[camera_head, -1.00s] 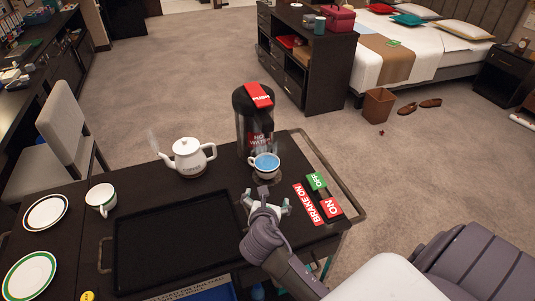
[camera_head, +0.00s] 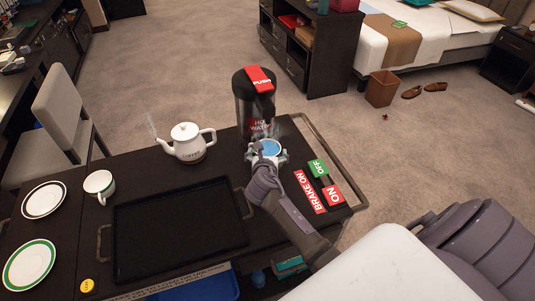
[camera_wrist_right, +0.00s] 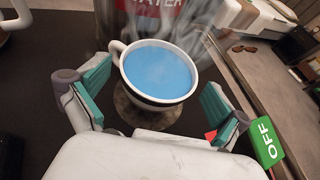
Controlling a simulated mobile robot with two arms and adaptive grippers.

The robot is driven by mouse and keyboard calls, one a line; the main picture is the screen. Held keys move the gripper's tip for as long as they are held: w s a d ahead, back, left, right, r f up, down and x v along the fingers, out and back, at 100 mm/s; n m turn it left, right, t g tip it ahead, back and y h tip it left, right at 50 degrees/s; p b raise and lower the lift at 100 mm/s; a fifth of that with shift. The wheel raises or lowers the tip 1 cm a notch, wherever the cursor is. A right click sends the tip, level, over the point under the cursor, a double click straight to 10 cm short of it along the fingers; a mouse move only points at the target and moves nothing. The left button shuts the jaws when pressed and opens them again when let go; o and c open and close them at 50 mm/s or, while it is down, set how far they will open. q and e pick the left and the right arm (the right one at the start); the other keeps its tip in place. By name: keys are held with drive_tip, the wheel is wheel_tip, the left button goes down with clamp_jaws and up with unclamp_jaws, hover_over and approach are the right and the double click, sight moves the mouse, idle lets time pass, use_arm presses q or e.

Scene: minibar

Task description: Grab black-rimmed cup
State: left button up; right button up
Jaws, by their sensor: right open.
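The black-rimmed cup (camera_head: 270,148) is white with a dark band and holds blue liquid. It stands upright in front of the hot water dispenser, on a round base. In the right wrist view the cup (camera_wrist_right: 158,78) has its handle at the upper left. My right gripper (camera_head: 267,156) is open, with one finger on each side of the cup; in the wrist view gaps show between the pads and the cup. My left gripper is not in view.
The hot water dispenser (camera_head: 252,100) stands right behind the cup. A white coffee pot (camera_head: 187,143), another white cup (camera_head: 98,185) and a black tray (camera_head: 180,225) are to the left.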

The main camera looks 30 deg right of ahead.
sight(268, 145)
drive_tip(key=x, duration=0.2)
drive_tip(key=shift+w+d+f, duration=0.15)
drive_tip(key=shift+w+f, duration=0.05)
drive_tip(key=shift+w, duration=0.05)
drive_tip(key=shift+w+d, duration=0.15)
drive_tip(key=shift+w, duration=0.05)
drive_tip(key=shift+s, duration=0.1)
drive_tip(key=shift+c, duration=0.8)
drive_tip(key=c, duration=1)
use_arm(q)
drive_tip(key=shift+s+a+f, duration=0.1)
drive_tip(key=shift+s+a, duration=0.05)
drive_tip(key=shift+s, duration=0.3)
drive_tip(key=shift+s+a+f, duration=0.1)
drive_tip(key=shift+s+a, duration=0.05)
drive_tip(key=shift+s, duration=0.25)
use_arm(e)
drive_tip(key=shift+c, duration=0.2)
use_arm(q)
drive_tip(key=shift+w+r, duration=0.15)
use_arm(e)
drive_tip(key=shift+r, duration=0.25)
